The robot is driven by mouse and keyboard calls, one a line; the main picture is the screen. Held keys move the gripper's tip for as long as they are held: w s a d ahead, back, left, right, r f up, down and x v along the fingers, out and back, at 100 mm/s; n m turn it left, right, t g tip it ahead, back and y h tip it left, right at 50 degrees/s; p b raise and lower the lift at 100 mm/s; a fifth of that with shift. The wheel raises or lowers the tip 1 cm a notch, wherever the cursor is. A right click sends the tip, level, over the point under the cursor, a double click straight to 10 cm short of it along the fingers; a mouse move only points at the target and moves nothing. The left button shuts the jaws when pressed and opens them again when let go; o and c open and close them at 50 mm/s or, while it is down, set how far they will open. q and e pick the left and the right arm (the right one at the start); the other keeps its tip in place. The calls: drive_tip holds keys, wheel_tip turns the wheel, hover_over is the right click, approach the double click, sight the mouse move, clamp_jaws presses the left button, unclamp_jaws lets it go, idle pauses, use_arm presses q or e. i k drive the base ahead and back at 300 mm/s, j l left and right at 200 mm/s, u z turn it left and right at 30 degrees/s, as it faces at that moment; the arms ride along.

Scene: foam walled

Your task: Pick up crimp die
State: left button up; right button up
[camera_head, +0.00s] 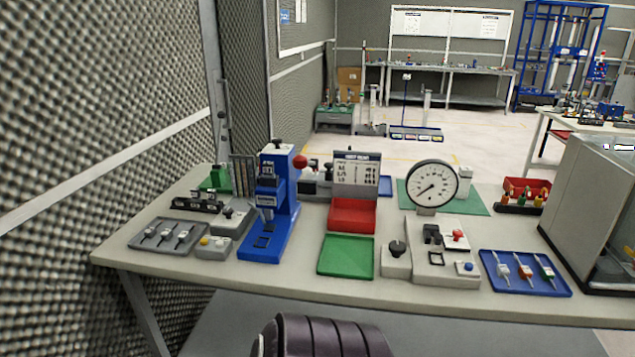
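I cannot single out the crimp die with certainty. A blue bench press (265,215) with a red ball knob stands left of the middle of the table, and a small dark square lies on its base. A black rack (196,204) with small parts sits to its left. A grey tray (140,243) in front of the rack holds small pale parts with dark tips. Neither of my grippers is in view.
The pale table (300,284) also bears an empty green tray (345,269), a red bin (352,215), a dial gauge (432,184) on a grey fixture and a blue tray (508,287) of small parts. A large grey cabinet (585,200) blocks the right end. A foam wall rises at left.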

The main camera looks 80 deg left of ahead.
sight(268, 167)
drive_tip(key=u, duration=3.35)
